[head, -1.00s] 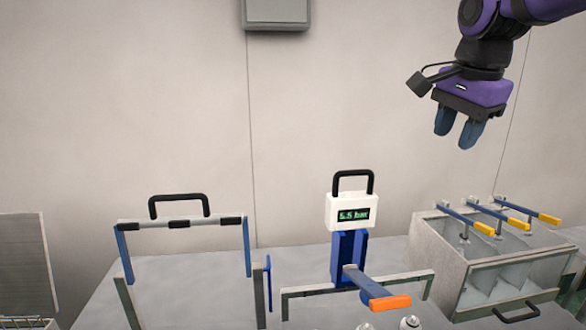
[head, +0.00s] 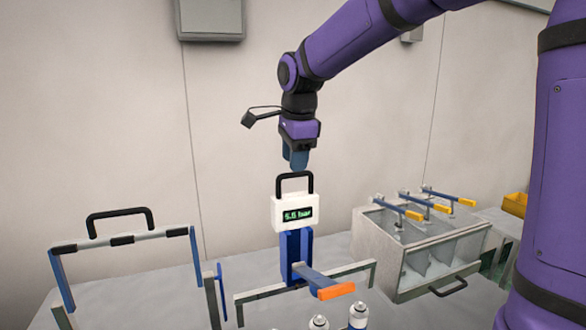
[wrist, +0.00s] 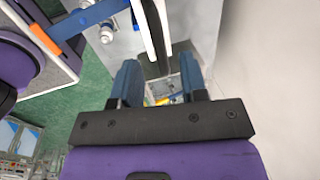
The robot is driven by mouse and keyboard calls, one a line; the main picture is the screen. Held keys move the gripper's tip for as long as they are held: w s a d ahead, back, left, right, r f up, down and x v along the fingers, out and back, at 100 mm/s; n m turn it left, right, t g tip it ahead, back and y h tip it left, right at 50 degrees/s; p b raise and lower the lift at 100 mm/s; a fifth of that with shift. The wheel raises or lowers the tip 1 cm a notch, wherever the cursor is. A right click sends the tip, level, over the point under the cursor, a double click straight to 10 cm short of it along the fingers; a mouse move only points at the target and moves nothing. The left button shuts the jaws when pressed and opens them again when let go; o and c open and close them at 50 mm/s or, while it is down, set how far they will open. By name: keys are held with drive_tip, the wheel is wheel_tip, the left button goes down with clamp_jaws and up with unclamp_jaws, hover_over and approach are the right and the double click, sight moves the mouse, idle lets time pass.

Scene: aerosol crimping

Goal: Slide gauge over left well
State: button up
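The gauge (head: 298,215) is a white box with a green "bar" readout and a black loop handle (head: 294,178), on a blue upright (head: 297,250) behind a low grey rail frame. My gripper (head: 298,164) points down just above the handle, its fingers seen nearly edge-on. In the wrist view my gripper (wrist: 160,82) has its two blue fingers spread apart. The black handle (wrist: 153,30) shows beyond the fingertips, roughly in line with the gap; nothing is gripped. I cannot make out the left well; the lower picture edge cuts off the area in front.
A blue lever with an orange grip (head: 336,291) juts forward below the gauge. Spray cans (head: 358,316) stand in front. A grey frame with a black handle (head: 120,221) is at left. A grey tank (head: 420,250) with yellow-tipped levers is at right.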

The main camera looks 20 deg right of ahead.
drive_tip(key=shift+w+f, duration=0.15)
drive_tip(key=shift+f, duration=0.6)
drive_tip(key=shift+w+f, duration=0.15)
drive_tip(key=shift+f, duration=0.55)
drive_tip(key=shift+d, duration=0.1)
clamp_jaws()
drive_tip(key=a, duration=1.1)
drive_tip(key=shift+r, duration=0.1)
unclamp_jaws()
drive_tip(key=shift+a, duration=0.1)
wheel_tip(320, 180, up, 10)
drive_tip(key=s, duration=0.2)
drive_tip(key=shift+r, duration=0.25)
